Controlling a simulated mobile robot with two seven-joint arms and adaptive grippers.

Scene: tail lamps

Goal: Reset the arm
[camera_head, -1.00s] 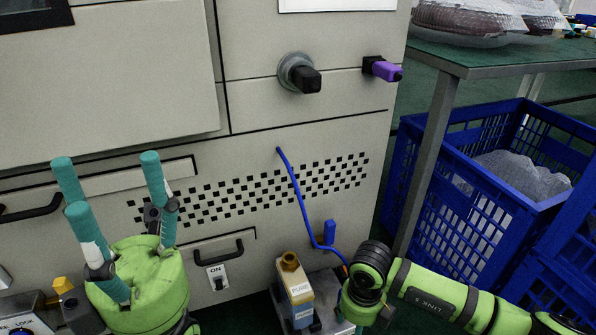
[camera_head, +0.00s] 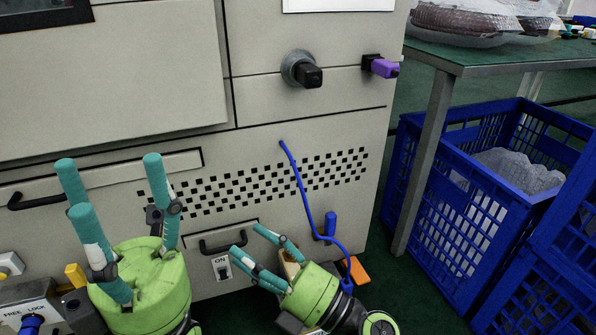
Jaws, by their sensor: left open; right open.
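My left gripper (camera_head: 112,225) stands at the lower left with its teal fingers pointing up and spread apart. It is open and holds nothing, in front of the machine's grey panel. My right gripper (camera_head: 250,258) is at the bottom centre, its fingers pointing up and left, open with nothing between them. It is in front of the panel's lower edge, just below a black handle (camera_head: 221,243), and hides most of a tan bottle (camera_head: 290,268) behind it.
The grey machine (camera_head: 130,70) fills the left and middle, with a black knob (camera_head: 310,75) and a purple-tipped knob (camera_head: 383,67). A blue hose (camera_head: 301,193) hangs on its front. A blue crate (camera_head: 455,215) with clear packaging stands right, beside a table (camera_head: 500,55). An orange item (camera_head: 358,270) lies low.

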